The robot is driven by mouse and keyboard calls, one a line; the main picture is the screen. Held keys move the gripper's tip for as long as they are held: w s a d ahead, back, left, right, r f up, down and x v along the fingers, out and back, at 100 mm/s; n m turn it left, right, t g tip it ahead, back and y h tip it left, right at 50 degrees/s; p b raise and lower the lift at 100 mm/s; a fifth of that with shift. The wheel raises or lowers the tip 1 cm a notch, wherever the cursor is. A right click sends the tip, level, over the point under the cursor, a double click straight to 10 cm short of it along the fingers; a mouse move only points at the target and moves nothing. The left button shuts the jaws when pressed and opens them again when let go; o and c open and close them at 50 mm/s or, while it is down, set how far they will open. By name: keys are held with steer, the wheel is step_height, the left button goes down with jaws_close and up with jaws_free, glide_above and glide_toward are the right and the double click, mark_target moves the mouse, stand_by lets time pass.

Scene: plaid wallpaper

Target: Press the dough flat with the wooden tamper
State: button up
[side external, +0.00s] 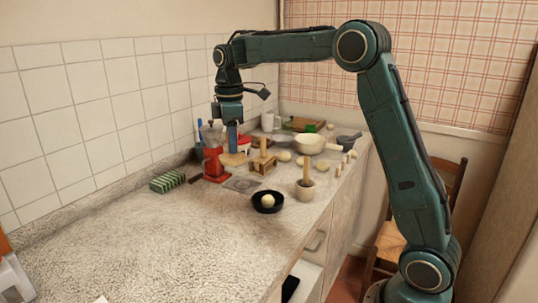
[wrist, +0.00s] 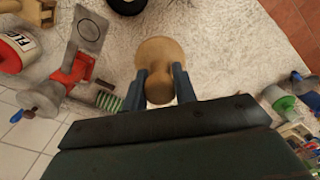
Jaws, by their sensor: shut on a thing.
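My gripper (side external: 232,140) is shut on the wooden tamper (side external: 233,159), whose round flat base points down. In the wrist view the tamper (wrist: 160,58) sits between the two blue fingers of my gripper (wrist: 159,88). I cannot tell its exact height above the counter. A pale round dough ball (side external: 268,200) lies in a small black dish (side external: 268,208), nearer the counter's front than the tamper and apart from it. Only part of the black dish (wrist: 128,4) shows at the top of the wrist view.
A red grinder (side external: 213,160) stands just left of the tamper. A wooden block stand (side external: 263,164), a mortar with pestle (side external: 305,188) and a pale bowl (side external: 311,144) are to the right. The front-left counter (side external: 150,240) is clear.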

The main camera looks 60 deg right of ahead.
steer(key=s+d+f, duration=0.3)
steer(key=d+f, duration=0.5)
steer(key=d, duration=0.3)
steer(key=shift+s+f, duration=0.4)
steer(key=shift+d+f, duration=0.1)
steer(key=shift+f, duration=0.05)
steer(key=shift+f, duration=2.85)
steer(key=shift+f, duration=0.4)
step_height(320, 180, up, 7)
stand_by(0.9)
steer(key=shift+f, duration=0.25)
stand_by(0.5)
steer(key=shift+f, duration=3.45)
